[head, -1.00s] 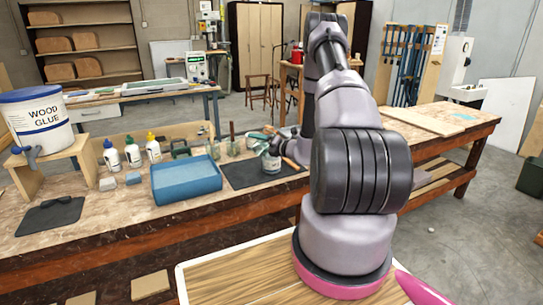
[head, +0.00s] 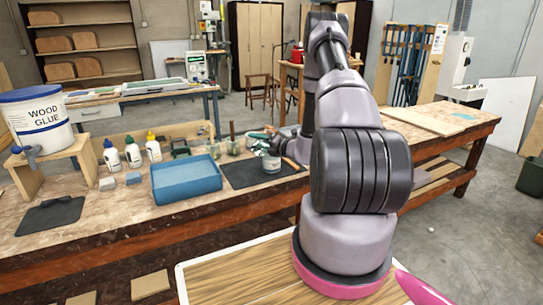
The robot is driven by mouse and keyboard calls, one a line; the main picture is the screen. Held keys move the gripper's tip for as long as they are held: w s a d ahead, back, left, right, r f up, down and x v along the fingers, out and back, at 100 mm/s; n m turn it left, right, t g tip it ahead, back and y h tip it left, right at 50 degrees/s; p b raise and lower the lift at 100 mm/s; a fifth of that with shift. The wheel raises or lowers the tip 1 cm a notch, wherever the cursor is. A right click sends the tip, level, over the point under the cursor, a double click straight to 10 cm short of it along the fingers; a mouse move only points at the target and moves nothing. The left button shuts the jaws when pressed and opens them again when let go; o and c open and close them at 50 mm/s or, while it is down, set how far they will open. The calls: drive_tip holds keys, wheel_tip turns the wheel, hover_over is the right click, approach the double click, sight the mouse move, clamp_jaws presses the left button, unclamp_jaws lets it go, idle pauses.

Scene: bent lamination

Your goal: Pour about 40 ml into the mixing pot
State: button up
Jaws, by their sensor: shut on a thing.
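The mixing pot (head: 271,165), a small grey metal pot, stands on a dark mat (head: 240,176) on the workbench. My gripper (head: 272,141) is just above the pot, small in the view and partly hidden by my own arm. It is shut on a small greenish container (head: 260,145), which appears tilted over the pot's mouth. I cannot make out a stream or the level in the pot.
A blue tray (head: 187,180) lies left of the mat. A white wood glue bucket (head: 37,120) sits on a wooden stand at the left. Small glass jars (head: 233,146) stand behind the mat.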

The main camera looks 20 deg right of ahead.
drive_tip(key=shift+s+a+f+m, duration=0.1)
drive_tip(key=shift+s+a+m, duration=0.4)
drive_tip(key=shift+s+a, duration=0.1)
idle(1.1)
drive_tip(key=shift+a+r+n, duration=0.1)
drive_tip(key=shift+r+n, duration=0.25)
drive_tip(key=shift+n, duration=0.65)
drive_tip(key=shift+f+n, duration=0.45)
drive_tip(key=shift+n, duration=0.05)
drive_tip(key=shift+f+h, duration=0.1)
drive_tip(key=shift+h, duration=0.2)
drive_tip(key=shift+w+d+r+n+t, duration=0.2)
drive_tip(key=shift+d+r+n+t, duration=0.15)
drive_tip(key=shift+n, duration=0.65)
drive_tip(key=shift+w+f+n, duration=0.1)
drive_tip(key=shift+f+n, duration=0.25)
drive_tip(key=shift+n, duration=0.35)
drive_tip(key=shift+a, duration=0.1)
